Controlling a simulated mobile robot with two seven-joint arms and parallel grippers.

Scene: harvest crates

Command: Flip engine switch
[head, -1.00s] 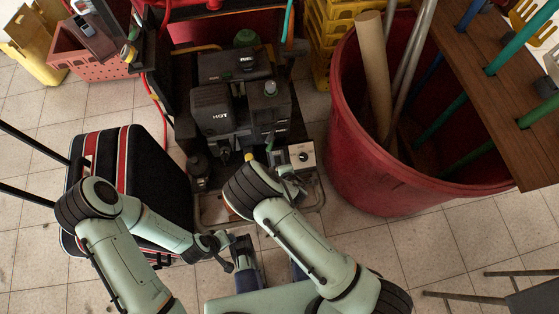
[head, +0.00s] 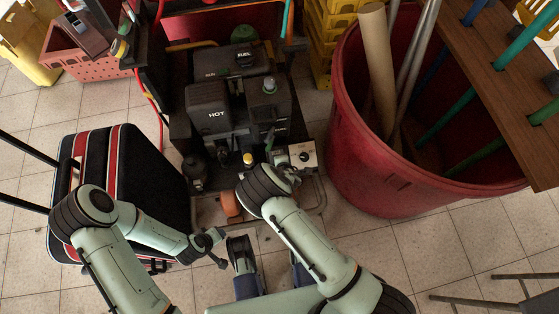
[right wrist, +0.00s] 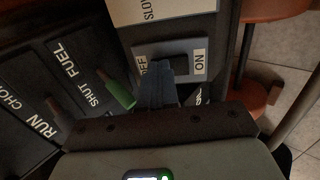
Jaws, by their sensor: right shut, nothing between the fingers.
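The engine switch (right wrist: 185,59) is a dark rocker on a grey plate marked OFF and ON, in the right wrist view. My right gripper (right wrist: 154,84) is shut and empty, its blue-grey fingertips over the OFF end of the plate and partly covering that label. I cannot tell whether they touch the rocker. In the head view the black engine (head: 212,118) stands in the middle, and my right wrist hides the switch at its front. My left gripper (head: 220,258) hangs low in front of the engine, apart from it; its jaws are too small to read.
A green lever (right wrist: 118,90) marked FUEL SHUT is close left of my right fingers. A panel with a black knob (head: 303,157) is at the engine's right front. A red bin (head: 365,170) stands right, a black-and-red suitcase (head: 130,180) left.

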